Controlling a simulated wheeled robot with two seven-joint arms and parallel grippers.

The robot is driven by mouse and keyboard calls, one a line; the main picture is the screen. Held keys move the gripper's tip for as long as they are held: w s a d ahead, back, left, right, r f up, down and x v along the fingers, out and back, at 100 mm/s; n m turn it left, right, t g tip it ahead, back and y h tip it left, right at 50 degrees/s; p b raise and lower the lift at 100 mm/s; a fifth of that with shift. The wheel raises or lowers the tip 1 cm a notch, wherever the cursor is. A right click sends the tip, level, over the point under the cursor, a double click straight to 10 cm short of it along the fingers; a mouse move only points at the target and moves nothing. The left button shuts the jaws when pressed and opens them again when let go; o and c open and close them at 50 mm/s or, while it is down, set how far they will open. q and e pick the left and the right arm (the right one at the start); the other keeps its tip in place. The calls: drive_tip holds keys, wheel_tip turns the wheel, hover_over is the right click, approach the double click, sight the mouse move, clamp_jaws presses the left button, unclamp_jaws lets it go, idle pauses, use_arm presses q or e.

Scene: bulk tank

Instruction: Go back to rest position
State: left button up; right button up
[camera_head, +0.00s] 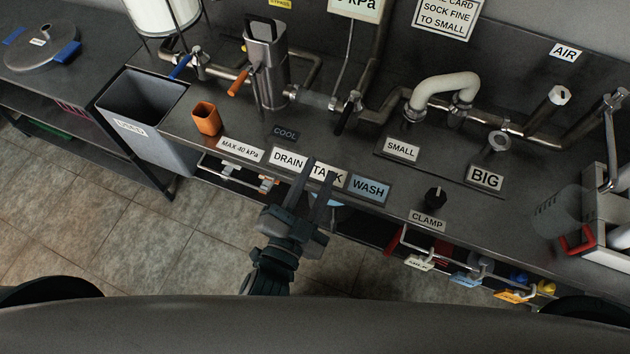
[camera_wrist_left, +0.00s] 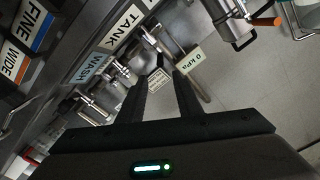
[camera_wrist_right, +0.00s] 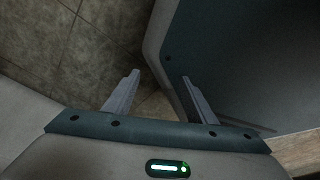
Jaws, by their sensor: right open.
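My left gripper (camera_head: 322,168) is over the front edge of the bench by the DRAIN, TANK and WASH labels. Its fingers stand apart in the left wrist view (camera_wrist_left: 162,75), with nothing between them. The tips overlap the TANK label (camera_head: 327,176) in the head view; I cannot tell whether they touch the bench. My right gripper shows only in the right wrist view (camera_wrist_right: 161,77), outside the head view. Its fingers are apart and empty, beside a grey body panel and above the tiled floor (camera_wrist_right: 95,45).
The bench (camera_head: 360,155) carries a metal canister (camera_head: 266,75), an orange cup (camera_head: 206,118), pipes and a black CLAMP knob (camera_head: 435,196). A grey bin (camera_head: 150,130) is at left, a white rack (camera_head: 610,215) at right. Labelled hooks hang along the front edge. Floor shows free at left.

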use_arm(q)
drive_tip(key=shift+s+a, duration=0.15)
drive_tip(key=shift+s, duration=0.25)
drive_tip(key=shift+a, duration=0.1)
idle(0.3)
